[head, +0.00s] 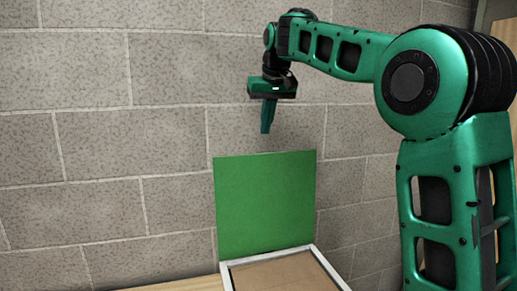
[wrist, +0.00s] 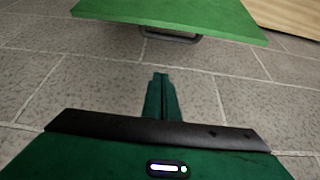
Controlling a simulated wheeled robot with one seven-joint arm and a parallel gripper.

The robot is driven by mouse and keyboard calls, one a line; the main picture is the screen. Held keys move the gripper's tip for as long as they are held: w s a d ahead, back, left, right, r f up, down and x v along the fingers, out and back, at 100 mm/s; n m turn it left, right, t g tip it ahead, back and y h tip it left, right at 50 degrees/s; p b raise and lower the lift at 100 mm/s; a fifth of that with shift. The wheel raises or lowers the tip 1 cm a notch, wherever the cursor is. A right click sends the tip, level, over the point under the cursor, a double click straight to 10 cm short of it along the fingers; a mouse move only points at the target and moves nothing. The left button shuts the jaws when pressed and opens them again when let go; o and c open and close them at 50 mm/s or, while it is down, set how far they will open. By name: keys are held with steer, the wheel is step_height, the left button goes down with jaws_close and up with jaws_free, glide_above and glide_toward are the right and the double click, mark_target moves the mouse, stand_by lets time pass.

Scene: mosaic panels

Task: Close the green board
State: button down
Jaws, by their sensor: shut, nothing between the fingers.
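The green board (head: 265,205) stands upright at the back edge of a shallow white-rimmed frame (head: 327,267) in the head view. Its flat face is turned to the head camera. My gripper (head: 265,131) points down above the board's top edge, with its fingers shut and empty. In the wrist view the board (wrist: 180,16) crosses the top of the picture, and a dark handle (wrist: 171,36) shows at its underside or back. My gripper's fingertips (wrist: 160,75) are apart from the board in that view.
A grey block wall (head: 90,150) stands behind the board. A light wooden surface (head: 185,285) shows at the lower edge of the head view. The frame holds a plain brown panel (head: 275,277). Free space surrounds my gripper in front of the wall.

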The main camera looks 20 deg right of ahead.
mark_target(263, 154)
steer(key=x, duration=1)
steer(key=shift+s+a+f, duration=0.1)
steer(key=shift+s+a, duration=0.1)
steer(key=shift+s, duration=0.8)
steer(key=shift+s+a+f, duration=0.1)
steer(key=shift+s+a, duration=0.1)
steer(key=shift+s, duration=0.85)
steer(key=shift+r, duration=0.1)
